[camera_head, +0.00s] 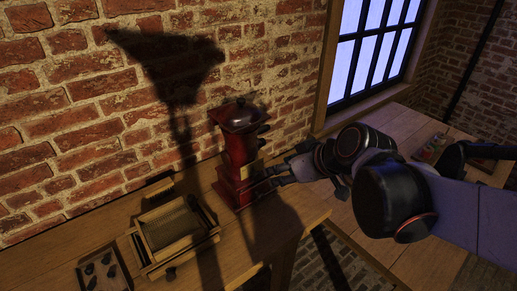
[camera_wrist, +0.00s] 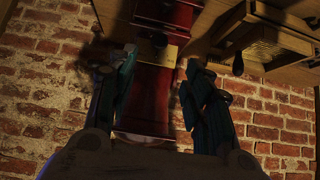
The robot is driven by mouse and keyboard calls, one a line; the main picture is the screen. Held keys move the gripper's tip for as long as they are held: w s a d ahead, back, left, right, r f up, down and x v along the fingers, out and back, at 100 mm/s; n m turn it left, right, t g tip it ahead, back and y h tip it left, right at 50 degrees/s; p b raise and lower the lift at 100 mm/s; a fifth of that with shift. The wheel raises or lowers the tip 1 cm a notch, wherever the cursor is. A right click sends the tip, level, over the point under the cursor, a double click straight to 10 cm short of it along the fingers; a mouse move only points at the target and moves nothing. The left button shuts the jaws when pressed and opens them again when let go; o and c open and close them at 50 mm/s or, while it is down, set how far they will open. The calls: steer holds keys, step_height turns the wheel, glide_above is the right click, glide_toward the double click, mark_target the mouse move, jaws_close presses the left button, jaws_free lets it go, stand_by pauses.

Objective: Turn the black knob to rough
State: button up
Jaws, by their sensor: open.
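A tall red machine (camera_head: 240,155) with a dark domed lid stands on the wooden bench against the brick wall. Dark knob-like parts (camera_head: 263,130) stick out from its upper right side, and a pale label plate (camera_head: 252,170) sits lower on that face. My gripper (camera_head: 272,178) is open beside the machine's lower front. In the wrist view the machine appears upside down, its red body (camera_wrist: 146,98) between my two spread fingers (camera_wrist: 160,62). The label and a small dark part near it show there. Markings are too dark to read, so I cannot tell the knob's setting.
A wooden box with a slatted insert (camera_head: 172,228) stands left of the machine. A small tray with dark pieces (camera_head: 103,271) lies at the bench's front left. A second table (camera_head: 395,215) is at the right under the window.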

mark_target(259, 176)
steer(key=b+x, duration=0.5)
steer(key=x, duration=0.8)
steer(key=shift+f, duration=0.15)
steer(key=c, duration=1)
